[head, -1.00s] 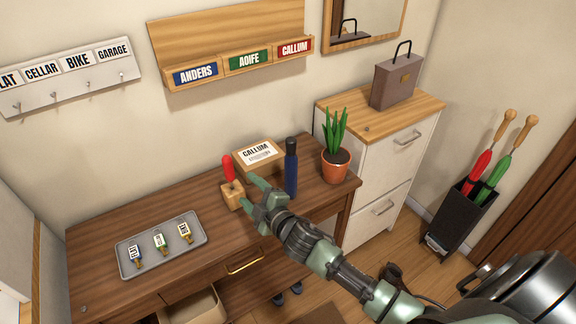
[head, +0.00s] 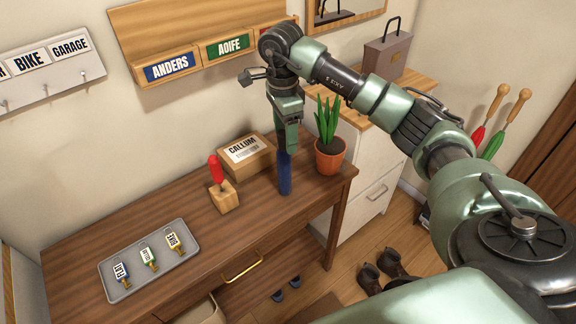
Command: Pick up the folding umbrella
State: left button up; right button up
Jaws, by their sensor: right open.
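The folding umbrella (head: 285,178) appears to be the dark blue upright cylinder on the wooden desk, between the red-handled item and the potted plant. My right gripper (head: 287,146) points down directly over it, with open jaws. The gripper hides the umbrella's black top, so I cannot tell whether the fingers are around it or in front of it. The umbrella stands on the desk. My left gripper is not in view.
Close by are the cardboard CALLUM box (head: 246,153), the red-handled item in a wooden block (head: 226,197) and the potted plant (head: 330,157). A grey tray (head: 112,288) holds tagged keys. The wall rack (head: 190,66) is behind my arm. The desk (head: 140,223) is clear behind the tray.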

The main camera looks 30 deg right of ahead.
aim_at(282, 150)
jog(key=shift+a+f+p, duration=0.2)
jog(key=shift+f+p, duration=0.15)
jog(key=shift+f, duration=0.6)
jog(key=f, duration=0.1)
jog(key=f+p, duration=0.1)
jog(key=f, duration=0.1)
jog(key=f+p, duration=0.1)
jog(key=shift+w+a+f, duration=0.2)
jog(key=shift+a+f, duration=0.05)
jog(key=shift+a, duration=0.05)
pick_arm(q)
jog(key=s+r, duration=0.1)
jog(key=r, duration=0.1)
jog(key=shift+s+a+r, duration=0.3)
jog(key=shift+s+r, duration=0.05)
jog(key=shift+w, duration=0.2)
pick_arm(e)
grip_shut()
